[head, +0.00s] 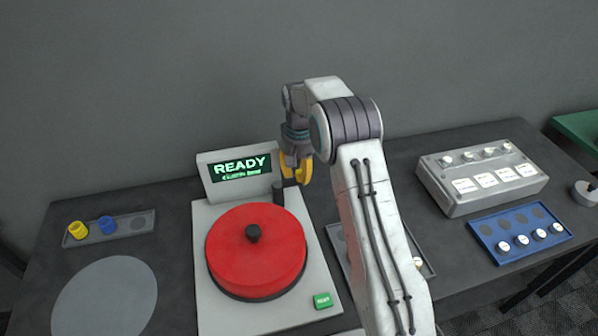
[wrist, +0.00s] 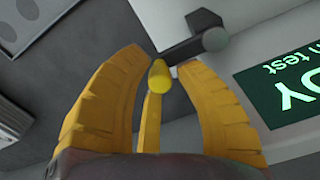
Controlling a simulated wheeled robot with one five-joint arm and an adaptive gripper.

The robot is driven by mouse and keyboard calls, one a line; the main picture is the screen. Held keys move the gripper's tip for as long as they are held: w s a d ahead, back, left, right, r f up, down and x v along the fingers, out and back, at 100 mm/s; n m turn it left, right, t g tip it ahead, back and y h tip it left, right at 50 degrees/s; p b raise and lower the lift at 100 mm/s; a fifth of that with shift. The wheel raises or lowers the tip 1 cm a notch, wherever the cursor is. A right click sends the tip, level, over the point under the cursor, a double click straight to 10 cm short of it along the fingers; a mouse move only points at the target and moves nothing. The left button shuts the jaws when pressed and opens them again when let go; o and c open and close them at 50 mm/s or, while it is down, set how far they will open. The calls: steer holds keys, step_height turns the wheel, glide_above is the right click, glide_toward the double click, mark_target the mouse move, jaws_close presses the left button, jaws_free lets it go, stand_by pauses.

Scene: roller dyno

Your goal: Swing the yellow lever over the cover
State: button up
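The yellow lever (wrist: 158,78) shows in the wrist view as a slim rod with a rounded end, beside a dark grey pivot post (wrist: 205,38). My gripper (wrist: 162,64) is open, with one yellow finger on each side of the lever and gaps between. In the head view my gripper (head: 303,172) is at the display's right edge, near the dark post (head: 285,193). The lever cannot be told apart from the yellow fingers there. The round red cover (head: 238,240), with a black knob on top, sits on the light grey machine (head: 207,310).
The machine's display (head: 240,167) reads READY, and a green button (head: 322,300) is at its front right. A small tray with yellow and blue pieces (head: 125,232) and a grey disc (head: 105,300) are left. A grey box (head: 455,203) and blue tray (head: 485,235) are right.

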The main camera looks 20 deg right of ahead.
jaws_close()
steer(key=shift+s, duration=0.1)
